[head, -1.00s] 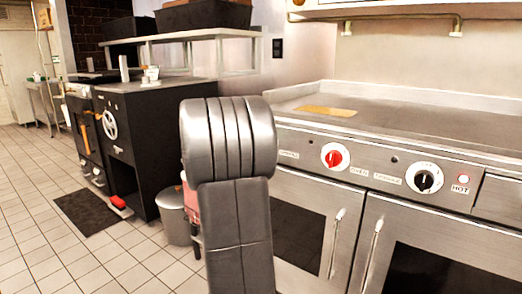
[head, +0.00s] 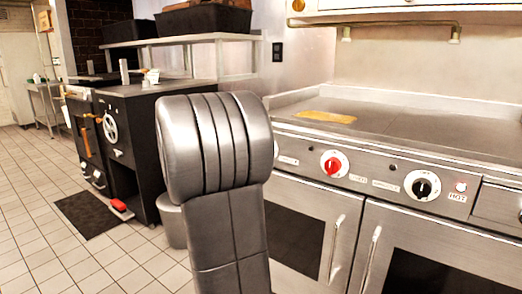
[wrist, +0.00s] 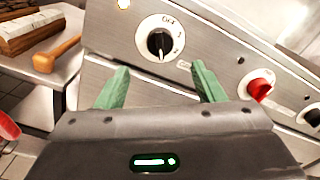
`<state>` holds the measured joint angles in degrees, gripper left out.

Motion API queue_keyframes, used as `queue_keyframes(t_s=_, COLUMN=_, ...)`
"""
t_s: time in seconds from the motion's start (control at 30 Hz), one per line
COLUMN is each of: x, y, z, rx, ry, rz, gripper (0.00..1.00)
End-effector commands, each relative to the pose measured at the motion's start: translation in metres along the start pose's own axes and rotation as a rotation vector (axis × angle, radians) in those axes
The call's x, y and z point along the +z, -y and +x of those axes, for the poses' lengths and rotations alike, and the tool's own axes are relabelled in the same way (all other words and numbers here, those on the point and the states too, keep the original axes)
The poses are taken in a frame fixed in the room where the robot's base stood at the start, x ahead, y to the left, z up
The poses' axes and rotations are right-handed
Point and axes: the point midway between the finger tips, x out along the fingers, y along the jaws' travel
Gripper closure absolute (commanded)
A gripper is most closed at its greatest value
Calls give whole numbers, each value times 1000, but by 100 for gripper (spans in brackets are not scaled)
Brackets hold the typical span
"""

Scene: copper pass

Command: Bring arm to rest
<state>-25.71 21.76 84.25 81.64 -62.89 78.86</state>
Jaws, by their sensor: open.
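My gripper (wrist: 160,82) shows in the wrist view with its two green fingers apart and nothing between them. Beyond the fingers is the steel front panel of the range, with a black knob (wrist: 160,44) and a red knob (wrist: 260,88). I cannot tell whether the fingers touch the panel. In the head view my own arm link stands upright in the middle and hides part of the range front. The gripper itself does not show there.
The range (head: 420,117) fills the right side, with oven doors below. A black cabinet (head: 137,120), a bin (head: 172,222) and a dark floor mat (head: 88,215) are at left. A wooden block (wrist: 40,28) lies on a side surface.

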Motion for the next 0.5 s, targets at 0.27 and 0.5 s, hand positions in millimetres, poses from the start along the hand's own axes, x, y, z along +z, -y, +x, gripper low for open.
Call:
queue_keyframes(t_s=0.27, x=2, y=0, z=-49, rx=3, ry=2, rz=-1, gripper=38)
queue_keyframes(t_s=0.5, x=-3, y=0, z=-2, rx=-5, ry=-2, rz=2, gripper=38)
